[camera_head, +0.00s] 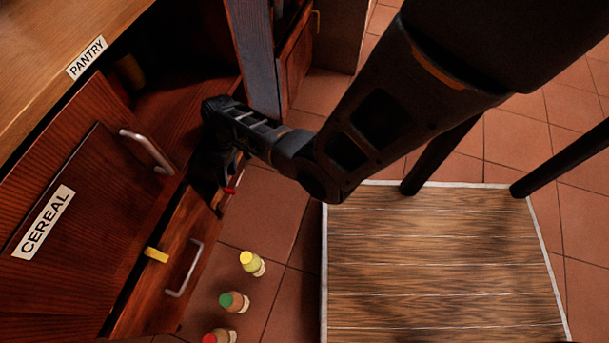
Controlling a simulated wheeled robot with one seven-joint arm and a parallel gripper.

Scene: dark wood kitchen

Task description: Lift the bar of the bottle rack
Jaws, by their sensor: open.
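My gripper (220,172) is a dark shape at the front of the open pantry cabinet, above the lower wooden front. Its jaws are open, but their tips are hard to make out against the dark cabinet. A small red piece (230,190) shows right by the fingertips. I cannot clearly make out the rack's bar; the gripper and shadow hide much of that area.
Bottles with yellow (251,262), green (233,301) and red (217,337) caps stand on the tiled floor. The CEREAL door (75,205) is at left, below the wooden counter (50,50). A pale-edged slatted wooden surface (440,260) fills the lower right.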

